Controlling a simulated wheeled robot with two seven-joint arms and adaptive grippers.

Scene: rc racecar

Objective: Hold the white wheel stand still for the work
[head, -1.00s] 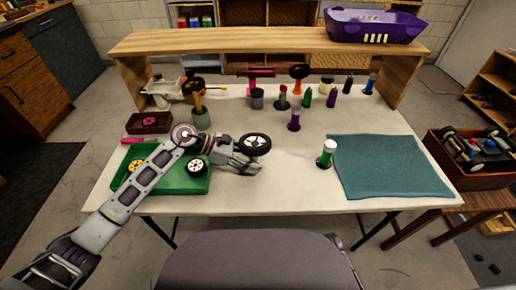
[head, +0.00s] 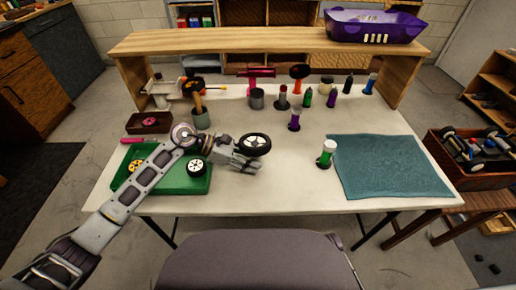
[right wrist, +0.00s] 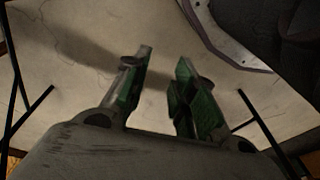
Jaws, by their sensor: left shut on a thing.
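A wheel with a black tyre and white rim (head: 254,144) sits at the left of the table's middle, tilted toward me. My left gripper (head: 246,160) reaches in from the left and is shut at the near side, just below this wheel. The white stand under the wheel is mostly hidden by the gripper and tyre, so the exact grip spot cannot be made out. My right gripper (right wrist: 160,88) shows only in the right wrist view, with its two fingers apart and nothing between them.
A green tray (head: 185,186) with a yellow-rimmed and a white-rimmed wheel lies under my left arm. A green-and-white bottle (head: 327,153) stands right of the wheel, beside a teal mat (head: 390,167). Several bottles and tools stand along the back. The front middle of the table is clear.

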